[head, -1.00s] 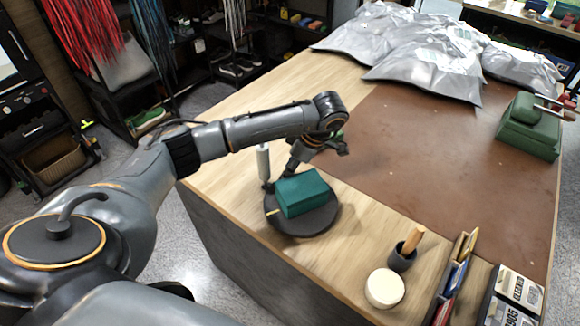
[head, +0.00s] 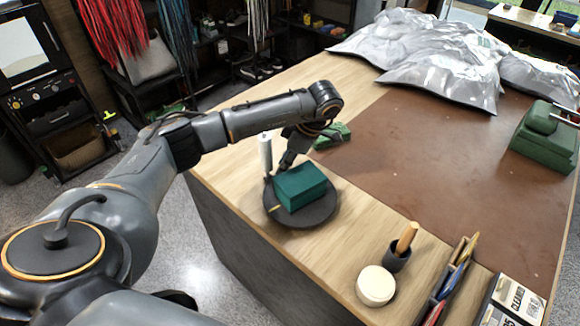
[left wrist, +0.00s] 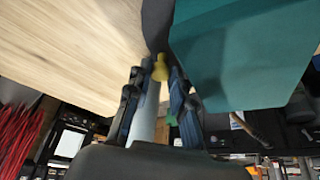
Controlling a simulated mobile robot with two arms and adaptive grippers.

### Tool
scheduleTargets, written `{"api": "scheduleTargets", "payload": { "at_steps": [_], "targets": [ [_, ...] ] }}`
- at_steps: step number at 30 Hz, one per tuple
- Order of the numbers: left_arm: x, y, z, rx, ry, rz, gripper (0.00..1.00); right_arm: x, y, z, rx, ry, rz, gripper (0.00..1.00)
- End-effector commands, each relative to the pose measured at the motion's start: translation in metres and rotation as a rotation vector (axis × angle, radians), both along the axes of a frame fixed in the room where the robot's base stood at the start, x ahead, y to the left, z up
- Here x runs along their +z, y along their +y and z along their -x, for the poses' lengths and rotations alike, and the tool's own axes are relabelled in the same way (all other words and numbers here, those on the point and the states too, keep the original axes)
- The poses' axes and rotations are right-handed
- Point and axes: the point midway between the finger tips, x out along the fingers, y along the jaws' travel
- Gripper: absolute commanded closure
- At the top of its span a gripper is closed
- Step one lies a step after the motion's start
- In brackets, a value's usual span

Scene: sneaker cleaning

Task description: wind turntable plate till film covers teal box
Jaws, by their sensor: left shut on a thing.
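The teal box (head: 300,187) sits on the round dark turntable plate (head: 318,213) near the table's left edge. It also fills the upper right of the left wrist view (left wrist: 240,50). A white upright roll (head: 265,153), apparently the film, stands just left of my gripper. I see no film over the box's top or visible sides. My left gripper (head: 285,168) is low behind the box, its fingertips partly hidden. In the left wrist view it is shut on a small yellow knob (left wrist: 160,68) beside the box. My right gripper is not in view.
A green object (head: 333,135) lies behind the plate on the table. A round white container (head: 376,286) and a dark cup with a wooden handle (head: 399,255) stand at the front right. The brown mat (head: 420,165) is mostly clear.

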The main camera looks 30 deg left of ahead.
Motion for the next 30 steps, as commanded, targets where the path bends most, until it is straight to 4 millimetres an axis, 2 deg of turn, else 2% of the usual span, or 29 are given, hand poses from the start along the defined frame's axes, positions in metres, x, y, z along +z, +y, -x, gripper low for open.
{"api": "scheduleTargets", "payload": {
  "at_steps": [7,11,12,13,14,24,26,30],
  "targets": [
    [0.001,-0.002,0.002,0.028,-0.002,0.008,1.0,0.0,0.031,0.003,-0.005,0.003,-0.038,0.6],
    [0.001,-0.002,0.002,0.028,-0.002,0.007,1.0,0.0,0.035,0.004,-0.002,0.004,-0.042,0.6],
    [0.001,-0.002,0.002,0.027,-0.001,0.006,0.76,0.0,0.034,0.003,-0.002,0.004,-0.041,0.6],
    [0.001,-0.002,0.002,0.027,-0.001,0.006,0.7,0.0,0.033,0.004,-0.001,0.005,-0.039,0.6],
    [0.001,-0.002,0.002,0.027,-0.001,0.006,0.69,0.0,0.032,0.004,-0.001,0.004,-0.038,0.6],
    [0.003,-0.003,0.001,0.026,-0.002,0.007,0.69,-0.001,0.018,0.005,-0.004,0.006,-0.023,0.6],
    [0.008,-0.005,0.0,0.026,-0.004,0.006,0.69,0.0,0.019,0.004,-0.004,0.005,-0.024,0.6],
    [0.03,-0.012,-0.005,0.024,-0.007,0.006,0.69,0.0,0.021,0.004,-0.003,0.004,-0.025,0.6]
  ]
}}
